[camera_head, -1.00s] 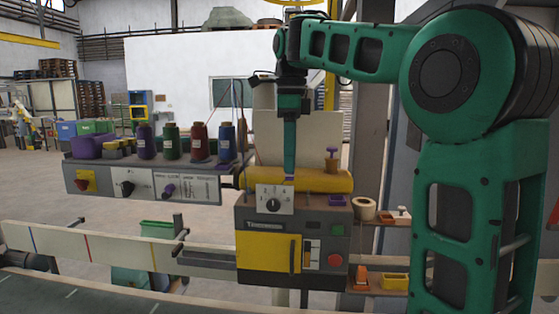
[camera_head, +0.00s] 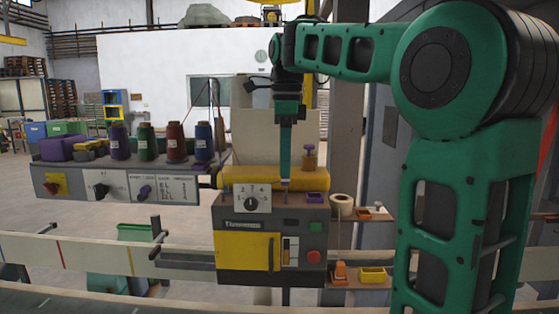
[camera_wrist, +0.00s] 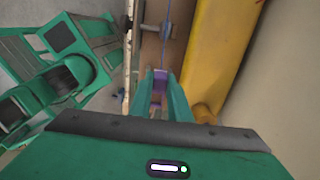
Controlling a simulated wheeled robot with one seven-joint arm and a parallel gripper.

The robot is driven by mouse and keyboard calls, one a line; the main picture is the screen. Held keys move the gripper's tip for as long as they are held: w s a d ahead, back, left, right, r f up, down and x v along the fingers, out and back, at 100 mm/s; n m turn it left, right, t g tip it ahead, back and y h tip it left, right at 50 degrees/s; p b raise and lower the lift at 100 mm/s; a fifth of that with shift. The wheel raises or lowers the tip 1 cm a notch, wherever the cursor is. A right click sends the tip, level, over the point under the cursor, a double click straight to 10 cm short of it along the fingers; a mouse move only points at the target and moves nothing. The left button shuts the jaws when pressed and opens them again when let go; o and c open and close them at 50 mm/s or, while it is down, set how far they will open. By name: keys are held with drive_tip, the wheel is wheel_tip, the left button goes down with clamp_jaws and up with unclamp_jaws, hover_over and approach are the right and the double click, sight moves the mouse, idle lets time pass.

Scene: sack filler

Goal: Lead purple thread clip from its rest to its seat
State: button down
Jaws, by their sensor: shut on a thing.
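My gripper (camera_head: 285,181) points down at the top of the grey and yellow machine (camera_head: 247,252), beside its yellow cylinder (camera_head: 240,178). In the wrist view my gripper (camera_wrist: 161,80) is shut on the purple thread clip (camera_wrist: 160,82), which shows between the fingertips. A thin blue-purple thread (camera_wrist: 167,25) runs from near the clip toward the top of that view. In the head view the clip is only a tiny purple spot at the fingertips. I cannot tell which fitting is its seat.
A rack (camera_head: 115,185) at left carries purple, green, red and blue thread cones. A brown bottle with a purple top (camera_head: 309,160) stands right of my gripper. Side shelves (camera_head: 360,285) hold a yellow bin (camera_head: 373,274) and a white roll (camera_head: 341,203). White rails (camera_head: 90,252) run in front.

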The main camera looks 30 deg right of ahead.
sight(285, 185)
drive_tip(key=shift+f, duration=1.6)
wheel_tip(285, 185, up, 5)
drive_tip(key=shift+f, duration=0.15)
drive_tip(key=shift+s+d, duration=2)
drive_tip(key=shift+d, duration=0.95)
drive_tip(key=shift+f, duration=2.6)
